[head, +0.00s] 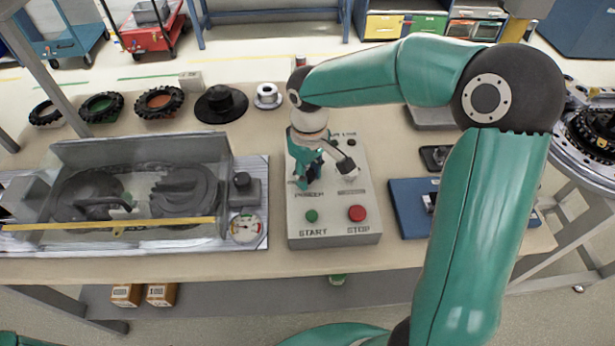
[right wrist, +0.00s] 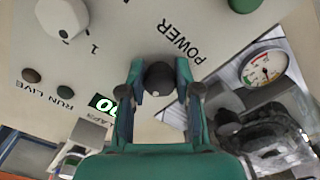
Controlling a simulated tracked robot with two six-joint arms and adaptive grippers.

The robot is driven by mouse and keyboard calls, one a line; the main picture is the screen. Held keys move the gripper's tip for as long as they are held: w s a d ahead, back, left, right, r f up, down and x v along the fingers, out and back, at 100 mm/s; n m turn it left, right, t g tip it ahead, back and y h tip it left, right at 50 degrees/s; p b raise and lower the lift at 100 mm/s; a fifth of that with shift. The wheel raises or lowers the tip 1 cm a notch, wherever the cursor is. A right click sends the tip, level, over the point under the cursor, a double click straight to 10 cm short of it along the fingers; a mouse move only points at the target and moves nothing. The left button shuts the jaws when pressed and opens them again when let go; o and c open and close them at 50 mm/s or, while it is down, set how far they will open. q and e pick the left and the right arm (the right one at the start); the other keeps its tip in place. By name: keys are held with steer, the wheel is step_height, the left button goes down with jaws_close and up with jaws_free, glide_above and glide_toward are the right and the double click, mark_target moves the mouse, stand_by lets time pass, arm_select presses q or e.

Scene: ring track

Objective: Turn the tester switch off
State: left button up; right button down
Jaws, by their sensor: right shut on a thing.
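The control box (head: 334,232) is a light grey panel near the middle of the table, with a green START button (head: 312,216) and a red STOP button (head: 357,214). My right gripper (head: 309,180) is down over its left part. In the right wrist view, a dark round knob (right wrist: 160,78) beside the POWER label sits between the fingers of my right gripper (right wrist: 160,85), which is shut on it. The gripper hides this knob in the head view. Which way the knob is turned cannot be told. My left gripper is not in view.
A clear-covered machine (head: 232,195) with a dial gauge (head: 245,228) stands left of the box. A blue pad (head: 408,205) lies on its right. Tyres (head: 160,101) and a black hub (head: 221,104) stand behind. A white knob (right wrist: 62,15) is near the gripper.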

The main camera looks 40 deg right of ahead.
mark_target(308, 172)
steer(key=shift+w+r+m+b, duration=0.15)
steer(key=shift+m+b, duration=0.1)
steer(key=shift+m, duration=0.55)
steer(key=shift+w+m+b, duration=0.1)
steer(key=shift+m+b, duration=0.15)
steer(key=shift+m, duration=0.55)
steer(key=c, duration=0.9)
jaws_free()
steer(key=shift+o, duration=0.5)
steer(key=shift+s, duration=0.1)
step_height(308, 172, up, 12)
